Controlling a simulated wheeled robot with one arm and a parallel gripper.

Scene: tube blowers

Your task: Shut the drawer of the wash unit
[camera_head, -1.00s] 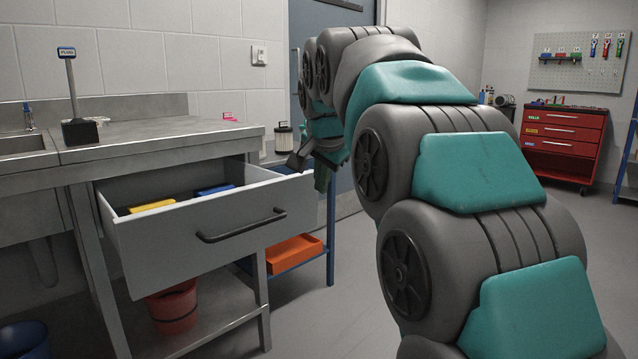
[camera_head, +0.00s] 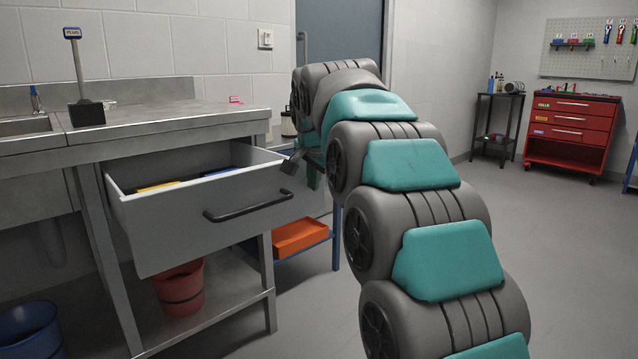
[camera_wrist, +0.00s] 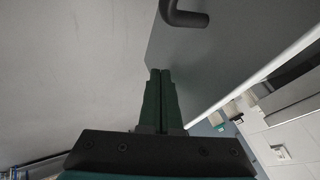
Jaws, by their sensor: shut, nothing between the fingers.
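The drawer (camera_head: 170,229) of the wash unit (camera_head: 175,127) stands open below the steel worktop, with its grey front facing forward. Its dark bar handle (camera_head: 250,207) crosses the front. A yellow item and a blue item show inside. My gripper (camera_wrist: 160,72) is shut and empty. In the wrist view its fingertips are close to the edge of the grey drawer front (camera_wrist: 215,60), with the handle (camera_wrist: 184,17) beyond them; I cannot tell whether they touch. In the head view my arm reaches to the drawer's right end and mostly hides the gripper.
A red bucket (camera_head: 180,288) stands on the shelf under the drawer. An orange tray (camera_head: 299,236) is on a blue-framed stand right of it. A black plug holder (camera_head: 87,112) stands on the worktop. A red tool cabinet (camera_head: 570,132) stands far right, with clear floor before it.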

